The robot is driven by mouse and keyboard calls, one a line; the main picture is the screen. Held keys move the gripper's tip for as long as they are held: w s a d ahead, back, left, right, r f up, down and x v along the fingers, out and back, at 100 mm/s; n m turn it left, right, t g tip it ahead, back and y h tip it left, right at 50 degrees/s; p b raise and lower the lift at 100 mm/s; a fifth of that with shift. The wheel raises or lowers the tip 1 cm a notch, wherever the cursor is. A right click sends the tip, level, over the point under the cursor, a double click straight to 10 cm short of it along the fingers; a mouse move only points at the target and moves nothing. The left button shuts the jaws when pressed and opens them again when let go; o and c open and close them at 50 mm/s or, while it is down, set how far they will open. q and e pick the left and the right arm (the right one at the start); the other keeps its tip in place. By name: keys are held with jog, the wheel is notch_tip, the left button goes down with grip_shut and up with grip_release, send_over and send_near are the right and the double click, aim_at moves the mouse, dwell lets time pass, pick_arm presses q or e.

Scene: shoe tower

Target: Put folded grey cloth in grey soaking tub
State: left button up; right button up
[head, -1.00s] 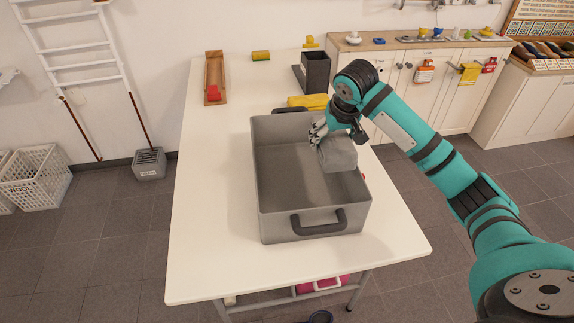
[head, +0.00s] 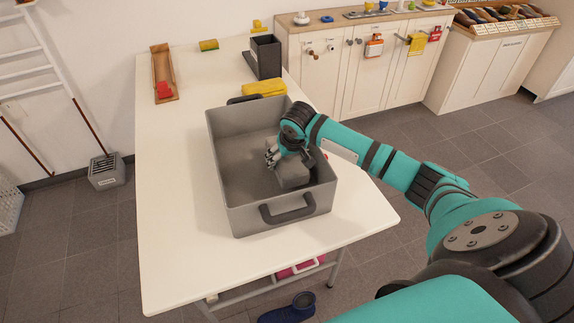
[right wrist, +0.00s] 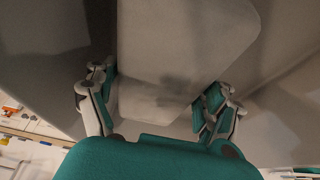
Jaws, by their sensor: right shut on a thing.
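The grey soaking tub (head: 228,205) stands on the white table, with dark handles at its near and far ends. My right gripper (head: 279,163) is down inside the tub, near its right wall. It is shut on the folded grey cloth (head: 292,177), which sits low in the tub; I cannot tell whether it touches the floor. In the right wrist view the cloth (right wrist: 180,50) lies between the two fingers (right wrist: 160,105). My left gripper is not in view.
On the white table (head: 170,230), a yellow cloth (head: 264,88) lies behind the tub. A dark box (head: 265,56), a wooden tray (head: 164,75) and a sponge (head: 208,45) stand farther back. The table's left side is clear.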

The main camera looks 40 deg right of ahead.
notch_tip(320, 180, down, 3)
jog(key=shift+r, duration=0.1)
jog(key=shift+f, duration=0.3)
jog(key=o, duration=1.1)
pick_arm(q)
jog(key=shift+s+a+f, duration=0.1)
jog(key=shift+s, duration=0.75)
pick_arm(e)
jog(key=shift+o, duration=0.2)
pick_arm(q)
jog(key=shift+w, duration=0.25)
pick_arm(e)
jog(key=v, duration=1.2)
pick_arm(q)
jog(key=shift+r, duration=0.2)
pick_arm(e)
jog(key=shift+r, duration=0.1)
